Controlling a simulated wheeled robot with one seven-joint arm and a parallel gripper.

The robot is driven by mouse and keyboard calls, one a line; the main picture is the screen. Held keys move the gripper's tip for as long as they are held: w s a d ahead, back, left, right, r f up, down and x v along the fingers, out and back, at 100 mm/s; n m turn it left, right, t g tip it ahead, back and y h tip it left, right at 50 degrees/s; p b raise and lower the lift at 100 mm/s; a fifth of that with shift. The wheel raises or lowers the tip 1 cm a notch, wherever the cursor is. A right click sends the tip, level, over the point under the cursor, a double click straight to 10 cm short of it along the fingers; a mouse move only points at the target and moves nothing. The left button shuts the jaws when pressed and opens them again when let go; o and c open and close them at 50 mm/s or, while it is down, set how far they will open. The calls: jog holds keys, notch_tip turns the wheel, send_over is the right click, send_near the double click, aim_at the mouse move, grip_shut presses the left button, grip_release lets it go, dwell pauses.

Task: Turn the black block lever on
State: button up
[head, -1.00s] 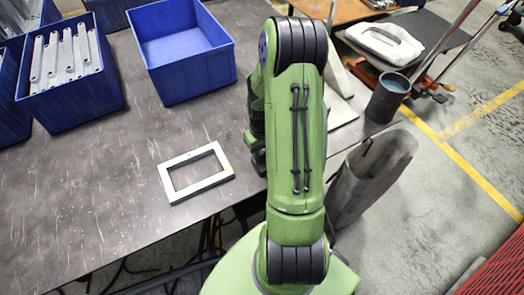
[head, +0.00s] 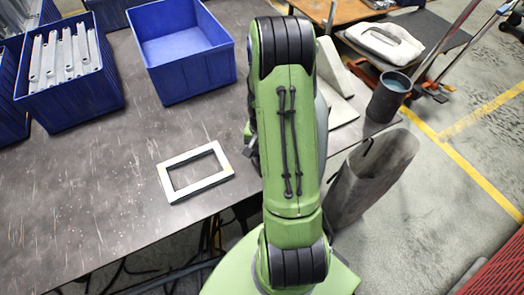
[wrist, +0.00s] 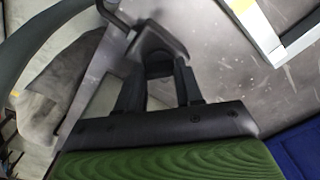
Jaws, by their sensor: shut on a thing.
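The black block lever (wrist: 158,42) shows in the upper middle of the wrist view, a dark rounded block with a thin bar beside it at its upper left. My gripper (wrist: 158,78) reaches it from below in that view, one dark finger on each side, and is shut on its near end. In the head view my green arm covers the lever and nearly all of the gripper. I cannot tell the lever's on or off position.
A pale rectangular frame (head: 164,181) lies on the grey table (head: 90,200) left of my arm. An empty blue bin (head: 190,85) and a blue bin of metal brackets (head: 72,112) stand behind it. A dark cup (head: 384,103) stands at the table's right end.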

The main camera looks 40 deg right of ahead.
jog(key=m, duration=0.4)
jog(key=shift+m, duration=0.3)
jog(key=shift+m+b, duration=0.4)
jog(key=shift+m, duration=2.1)
jog(key=o, duration=1.1)
jog(key=shift+c, duration=0.2)
jog(key=shift+r, duration=0.15)
notch_tip(320, 180, up, 16)
jog(key=p, duration=0.4)
jog(key=shift+f+p, duration=0.25)
jog(key=shift+p, duration=0.1)
